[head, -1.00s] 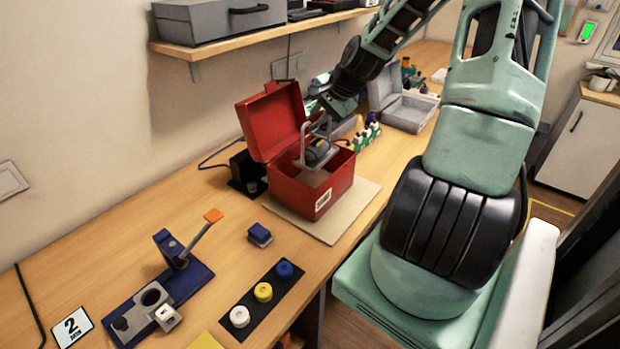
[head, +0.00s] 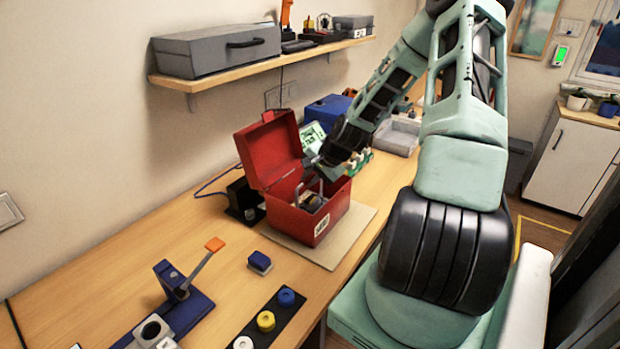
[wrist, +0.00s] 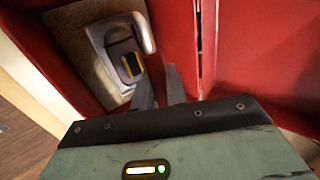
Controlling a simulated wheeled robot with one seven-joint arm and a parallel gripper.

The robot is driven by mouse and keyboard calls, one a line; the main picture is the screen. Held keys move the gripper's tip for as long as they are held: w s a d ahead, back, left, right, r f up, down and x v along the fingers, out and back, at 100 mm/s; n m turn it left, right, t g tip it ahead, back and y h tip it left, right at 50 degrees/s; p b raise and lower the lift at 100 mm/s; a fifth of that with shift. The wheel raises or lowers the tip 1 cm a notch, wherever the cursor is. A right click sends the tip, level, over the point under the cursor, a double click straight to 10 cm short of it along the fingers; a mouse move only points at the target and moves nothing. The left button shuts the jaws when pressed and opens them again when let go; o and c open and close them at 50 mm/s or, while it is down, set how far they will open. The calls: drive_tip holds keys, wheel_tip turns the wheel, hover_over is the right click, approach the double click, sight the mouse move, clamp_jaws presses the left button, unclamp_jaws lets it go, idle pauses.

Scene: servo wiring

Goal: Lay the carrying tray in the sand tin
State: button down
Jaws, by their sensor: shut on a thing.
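A red tin (head: 296,222) with its lid raised stands on a tan board; its floor, tan in the wrist view (wrist: 72,40), is the only sand colour I see in it. The grey carrying tray (head: 298,196) is inside the tin, below the rim, with a dark, yellow-marked part on it. The tray also shows in the wrist view (wrist: 98,38). My gripper (head: 314,166) reaches down over the tin beside the lid and is shut on the tray's handle. Its fingers (wrist: 158,86) partly hide the grip. I cannot tell whether the tray touches the floor.
The raised lid (head: 270,152) stands close to my gripper on the left. A black block (head: 243,200) is left of the tin. Green-and-white parts (head: 357,162) and an open grey case (head: 397,138) lie behind. A blue block (head: 260,262) is in front on the bench.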

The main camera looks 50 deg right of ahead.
drive_tip(key=shift+f, duration=0.15)
drive_tip(key=c, duration=1.4)
unclamp_jaws()
